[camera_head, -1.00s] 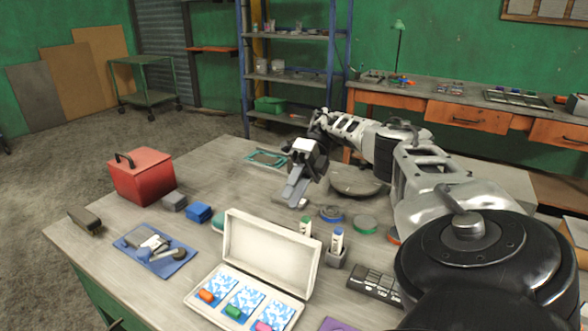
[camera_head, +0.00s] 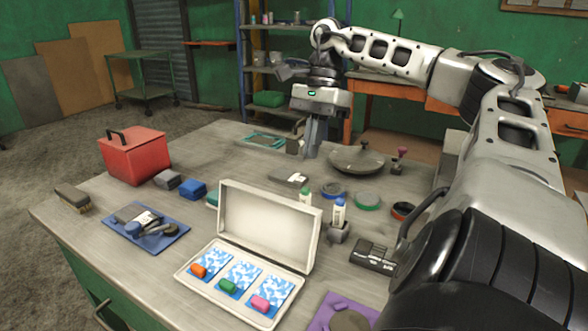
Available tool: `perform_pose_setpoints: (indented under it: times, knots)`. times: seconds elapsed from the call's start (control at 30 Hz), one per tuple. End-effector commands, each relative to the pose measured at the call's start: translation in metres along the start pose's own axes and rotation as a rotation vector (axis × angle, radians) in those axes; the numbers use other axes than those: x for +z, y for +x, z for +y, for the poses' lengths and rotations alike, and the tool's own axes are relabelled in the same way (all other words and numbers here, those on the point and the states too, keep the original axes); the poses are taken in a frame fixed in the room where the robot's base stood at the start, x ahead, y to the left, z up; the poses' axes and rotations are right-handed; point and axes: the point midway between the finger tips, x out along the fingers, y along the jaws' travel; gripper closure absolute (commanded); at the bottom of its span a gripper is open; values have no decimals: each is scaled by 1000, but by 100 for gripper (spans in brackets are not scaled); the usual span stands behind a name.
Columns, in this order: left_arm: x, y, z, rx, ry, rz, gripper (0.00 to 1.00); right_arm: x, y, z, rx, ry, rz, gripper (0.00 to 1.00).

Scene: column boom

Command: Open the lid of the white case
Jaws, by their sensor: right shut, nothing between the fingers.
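The white case (camera_head: 181,272) stands on the near middle of the table. Its lid (camera_head: 268,228) is up, about upright at the back edge of the base. Inside the base lie blue-and-white patterned cards with an orange, a green and a pink piece on them. My right gripper (camera_head: 311,150) points down above the table behind the case, well apart from the lid. It is shut and empty. My left gripper is not in view.
A red box (camera_head: 138,160) and a blue mat with tools (camera_head: 142,229) lie to the left. Bottles (camera_head: 338,214), a black device (camera_head: 373,256), a purple mat (camera_head: 318,318) and a round lidded pan (camera_head: 357,160) are right of or behind the case.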

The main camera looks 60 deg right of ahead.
Motion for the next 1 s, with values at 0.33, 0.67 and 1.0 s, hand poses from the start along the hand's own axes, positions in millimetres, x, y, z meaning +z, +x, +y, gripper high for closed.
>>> perform_pose_setpoints:
  times: [0.33,0.67,1.0]
  knots:
    - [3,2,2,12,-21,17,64,40,2,-2,-27,-371,211,100]
    - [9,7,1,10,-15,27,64,30,56,-6,-28,-369,206,100]
    - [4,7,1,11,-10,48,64,22,91,-9,-30,-366,207,100]
